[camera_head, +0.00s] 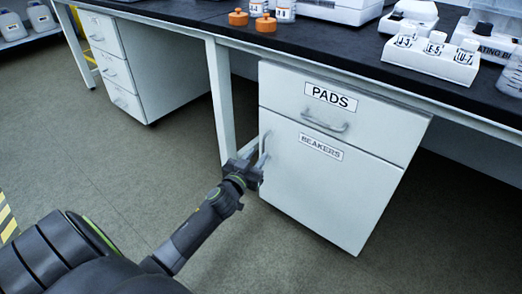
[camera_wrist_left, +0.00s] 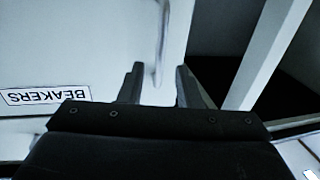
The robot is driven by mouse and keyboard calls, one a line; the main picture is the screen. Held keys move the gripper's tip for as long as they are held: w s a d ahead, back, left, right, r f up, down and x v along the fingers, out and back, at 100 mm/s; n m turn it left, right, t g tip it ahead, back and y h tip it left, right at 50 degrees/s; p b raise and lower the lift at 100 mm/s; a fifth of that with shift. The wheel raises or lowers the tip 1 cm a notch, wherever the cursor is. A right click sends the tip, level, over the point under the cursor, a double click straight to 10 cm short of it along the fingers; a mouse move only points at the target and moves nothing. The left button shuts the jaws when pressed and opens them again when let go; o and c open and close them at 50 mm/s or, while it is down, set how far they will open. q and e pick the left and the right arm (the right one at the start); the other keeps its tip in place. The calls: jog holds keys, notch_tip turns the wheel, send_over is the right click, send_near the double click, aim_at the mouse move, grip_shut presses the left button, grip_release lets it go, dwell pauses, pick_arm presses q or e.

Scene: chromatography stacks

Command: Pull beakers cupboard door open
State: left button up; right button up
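The beakers cupboard door (camera_head: 325,195) is a white panel with a "BEAKERS" label, below the "PADS" drawer (camera_head: 350,115). It looks shut, flush with the cabinet front. Its vertical handle (camera_head: 264,146) is at the door's upper left edge. My left gripper (camera_head: 254,172) is at the lower part of this handle. In the left wrist view the gripper (camera_wrist_left: 160,75) is open, with the handle (camera_wrist_left: 161,45) between its two fingers and a gap showing on both sides. The "BEAKERS" label (camera_wrist_left: 46,97) appears upside down there. My right gripper is not in view.
A table leg (camera_head: 221,100) stands left of the door. The floor in front is clear.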

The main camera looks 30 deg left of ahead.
aim_at(263, 149)
pick_arm(q)
jog(key=shift+w+a, duration=0.15)
jog(key=shift+w, duration=0.75)
jog(key=shift+w+a, duration=0.1)
jog(key=shift+w, duration=0.75)
grip_shut()
